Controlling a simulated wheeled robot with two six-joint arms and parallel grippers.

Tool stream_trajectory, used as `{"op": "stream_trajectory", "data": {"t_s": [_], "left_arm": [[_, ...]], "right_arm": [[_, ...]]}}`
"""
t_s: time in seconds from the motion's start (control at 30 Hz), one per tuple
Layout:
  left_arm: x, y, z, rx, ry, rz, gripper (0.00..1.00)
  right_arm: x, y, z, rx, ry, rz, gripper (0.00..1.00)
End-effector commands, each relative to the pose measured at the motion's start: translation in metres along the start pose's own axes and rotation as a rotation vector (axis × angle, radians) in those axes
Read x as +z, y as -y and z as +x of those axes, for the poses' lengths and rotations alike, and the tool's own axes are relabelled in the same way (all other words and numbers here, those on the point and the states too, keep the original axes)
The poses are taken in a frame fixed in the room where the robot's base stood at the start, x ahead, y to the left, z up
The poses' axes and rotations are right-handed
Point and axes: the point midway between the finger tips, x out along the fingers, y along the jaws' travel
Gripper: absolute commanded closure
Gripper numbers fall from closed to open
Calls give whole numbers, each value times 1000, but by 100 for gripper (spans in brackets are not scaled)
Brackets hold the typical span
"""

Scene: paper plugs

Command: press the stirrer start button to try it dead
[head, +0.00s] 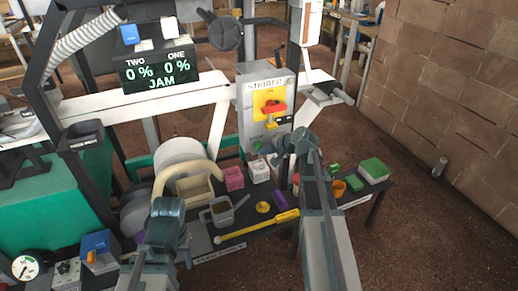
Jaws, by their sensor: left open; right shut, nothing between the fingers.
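The grey stirrer box (246,108) stands upright on the frame, with a red switch handle (271,107) on a yellow plate. A yellow item hangs just below the handle. A small green button (257,146) shows low on the box's front. My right gripper (276,154) is shut and empty, close to the right of the button; I cannot tell whether they touch. My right wrist hides the box's lower right part. My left gripper (168,207) is open over the near left side of the bench, its fingertips hard to make out.
A dark bench holds a grey jug (218,213), a yellow-handled tool (262,226), a pink block (234,179) and a green box (374,170). A display (158,72) reads 0 % twice and JAM.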

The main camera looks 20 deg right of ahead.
Motion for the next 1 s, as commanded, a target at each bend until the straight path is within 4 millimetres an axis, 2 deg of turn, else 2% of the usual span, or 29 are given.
{"op": "stream_trajectory", "data": {"t_s": [1.0], "left_arm": [[0, 0, 0, 0, 0, 0, 50]], "right_arm": [[-6, 6, 8, 0, 0, 0, 100]]}}
